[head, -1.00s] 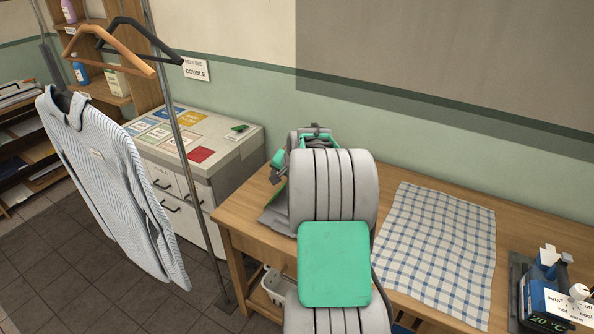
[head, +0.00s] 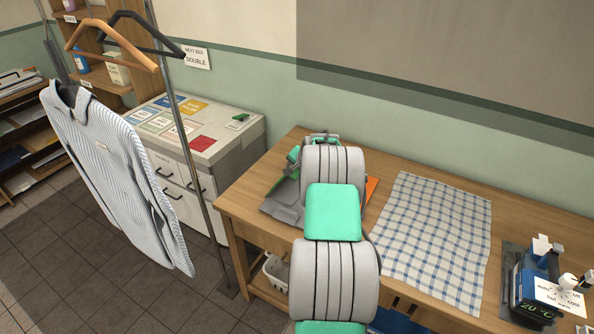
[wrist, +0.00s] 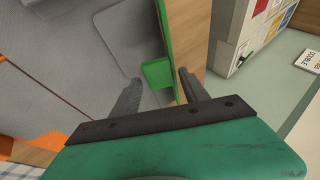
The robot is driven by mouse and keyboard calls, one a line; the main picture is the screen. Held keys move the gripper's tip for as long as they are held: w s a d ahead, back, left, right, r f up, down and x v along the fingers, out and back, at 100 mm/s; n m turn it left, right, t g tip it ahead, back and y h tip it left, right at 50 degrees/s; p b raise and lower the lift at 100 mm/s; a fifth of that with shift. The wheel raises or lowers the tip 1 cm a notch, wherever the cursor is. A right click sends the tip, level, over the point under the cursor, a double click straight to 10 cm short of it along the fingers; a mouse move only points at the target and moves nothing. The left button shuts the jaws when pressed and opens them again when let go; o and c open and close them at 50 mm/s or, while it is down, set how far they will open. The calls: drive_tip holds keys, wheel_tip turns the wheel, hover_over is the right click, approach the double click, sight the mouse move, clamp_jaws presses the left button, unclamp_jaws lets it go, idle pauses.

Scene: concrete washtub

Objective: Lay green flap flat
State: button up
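A grey item (head: 283,209) with green and orange parts lies at the left end of the wooden table, partly hidden behind my arm. In the wrist view its grey surface (wrist: 75,45) fills the left side. A green flap (wrist: 157,74) shows there as a small square joined to a narrow green strip along the item's edge. My gripper (wrist: 159,77) is open, with its two fingers apart and the green flap in line between the tips. Nothing is held. Whether the fingers touch the flap cannot be told. In the head view the fingers are mostly hidden by my arm.
A checked cloth (head: 435,240) lies on the table (head: 390,180) to the right, with a blue device (head: 545,290) beyond it. A cabinet (head: 210,150) stands left of the table. A striped shirt (head: 115,165) hangs near a metal pole (head: 190,160).

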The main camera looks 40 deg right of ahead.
clamp_jaws()
idle(0.3)
idle(0.4)
